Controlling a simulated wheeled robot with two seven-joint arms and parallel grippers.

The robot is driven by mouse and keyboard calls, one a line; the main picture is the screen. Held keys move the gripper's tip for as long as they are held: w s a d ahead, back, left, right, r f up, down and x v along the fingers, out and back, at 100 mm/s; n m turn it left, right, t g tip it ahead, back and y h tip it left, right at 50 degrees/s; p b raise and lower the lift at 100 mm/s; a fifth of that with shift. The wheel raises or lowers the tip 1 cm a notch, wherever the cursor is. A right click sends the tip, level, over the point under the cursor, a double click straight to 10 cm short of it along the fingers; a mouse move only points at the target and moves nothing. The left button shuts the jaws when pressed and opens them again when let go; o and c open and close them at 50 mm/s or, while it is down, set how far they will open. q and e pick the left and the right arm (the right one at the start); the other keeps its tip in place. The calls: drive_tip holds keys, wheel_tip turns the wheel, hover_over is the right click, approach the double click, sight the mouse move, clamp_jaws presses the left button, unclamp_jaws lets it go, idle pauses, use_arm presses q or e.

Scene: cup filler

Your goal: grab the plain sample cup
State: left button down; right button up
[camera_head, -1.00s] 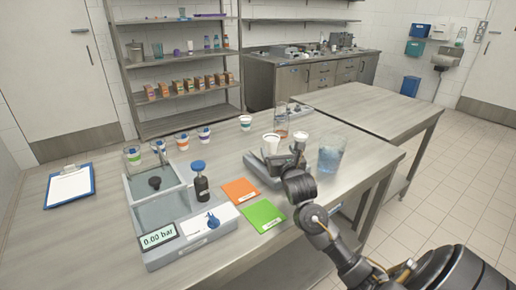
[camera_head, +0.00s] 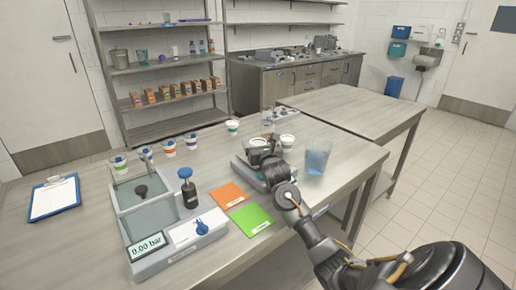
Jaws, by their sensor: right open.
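A plain white cup (camera_head: 257,142) stands on or just behind a grey bench device (camera_head: 240,168) near the middle of the table. Its lower part is largely hidden by my right gripper. My right gripper (camera_head: 262,149) is open, low at the cup, with its dark fingers in front of and beside it; whether they touch it I cannot tell. A second white cup (camera_head: 287,141) stands just to the right of the gripper and shows no coloured band that I can make out. My left gripper is out of view.
A clear beaker with bluish content (camera_head: 317,157) stands close to the right of my arm. A tall glass (camera_head: 268,117) is behind. Several banded cups, one orange (camera_head: 168,147), line the back left. Orange (camera_head: 229,195) and green (camera_head: 252,220) cards lie in front.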

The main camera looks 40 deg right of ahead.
drive_tip(key=shift+x, duration=1.1)
drive_tip(key=shift+w, duration=0.2)
drive_tip(key=c, duration=1)
drive_tip(key=shift+c, duration=0.3)
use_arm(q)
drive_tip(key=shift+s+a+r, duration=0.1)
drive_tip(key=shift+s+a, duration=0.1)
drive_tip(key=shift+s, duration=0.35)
